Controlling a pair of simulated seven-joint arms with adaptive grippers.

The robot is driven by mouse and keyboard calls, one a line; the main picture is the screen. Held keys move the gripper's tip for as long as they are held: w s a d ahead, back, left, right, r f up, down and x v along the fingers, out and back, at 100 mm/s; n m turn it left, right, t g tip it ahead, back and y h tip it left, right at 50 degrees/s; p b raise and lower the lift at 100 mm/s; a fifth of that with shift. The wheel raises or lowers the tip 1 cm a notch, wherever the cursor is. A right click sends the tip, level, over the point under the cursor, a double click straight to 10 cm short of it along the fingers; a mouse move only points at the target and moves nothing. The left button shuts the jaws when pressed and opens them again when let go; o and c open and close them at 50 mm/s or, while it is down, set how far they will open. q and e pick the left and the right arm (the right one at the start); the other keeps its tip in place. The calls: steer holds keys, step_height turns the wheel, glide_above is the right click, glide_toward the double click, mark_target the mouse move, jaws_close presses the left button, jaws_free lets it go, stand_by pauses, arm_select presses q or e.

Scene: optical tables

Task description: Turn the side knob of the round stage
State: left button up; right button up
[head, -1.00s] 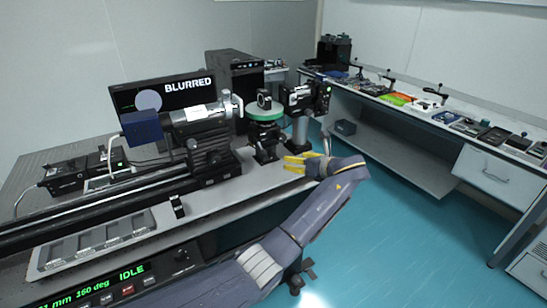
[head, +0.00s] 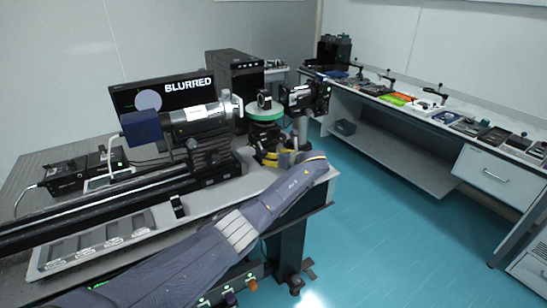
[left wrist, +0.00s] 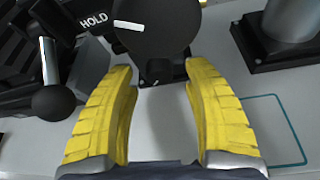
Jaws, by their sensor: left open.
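The round stage (head: 265,114) has a green ring and stands on a black mount at the right end of the bench. My left gripper (head: 276,156) is low beside the mount, and my wrist partly hides the mount's base. In the left wrist view my yellow fingers (left wrist: 160,72) are open and apart. A large dark round part with a white mark, apparently the side knob (left wrist: 155,32), lies just beyond the fingertips. A small dark block (left wrist: 165,70) shows between the tips. Contact cannot be told. My right gripper is not in view.
A black ball-ended lever (left wrist: 52,102) and a HOLD label are left of the fingers. A black post base (left wrist: 275,45) is at the right. The monitor (head: 165,100) reads BLURRED. A barrel-shaped instrument (head: 195,112) stands on the rail to the left.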

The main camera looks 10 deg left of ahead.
arm_select(q)
steer(key=shift+w+a+f, duration=0.1)
steer(key=shift+w+a, duration=0.05)
steer(key=shift+a, duration=0.1)
steer(key=shift+c, duration=0.2)
jaws_close()
stand_by(0.3)
